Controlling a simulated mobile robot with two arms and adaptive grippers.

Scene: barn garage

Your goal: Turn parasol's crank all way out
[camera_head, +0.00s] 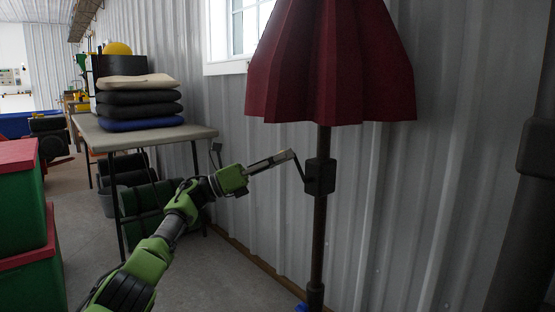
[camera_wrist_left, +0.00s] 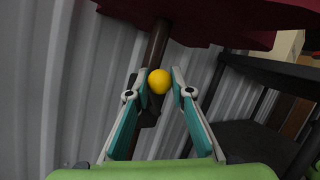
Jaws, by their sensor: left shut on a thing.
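The parasol's dark red canopy (camera_head: 330,65) hangs partly folded at the top of the head view. Its dark pole (camera_head: 319,240) stands upright below, with a black crank housing (camera_head: 320,177) on it. A thin crank arm (camera_head: 299,170) slants up and left from the housing to my left gripper (camera_head: 289,156). In the left wrist view, a yellow ball knob (camera_wrist_left: 159,81) sits between the fingertips of my left gripper (camera_wrist_left: 160,84). The gripper is shut on this crank knob. The pole (camera_wrist_left: 155,45) shows behind it. My right gripper is in neither view.
A table (camera_head: 205,132) with stacked cushions (camera_head: 140,98) stands left of the parasol. Red and green boxes (camera_head: 25,225) are at the left edge. A corrugated wall (camera_head: 400,220) is close behind the pole. Floor (camera_head: 215,270) is clear between boxes and parasol.

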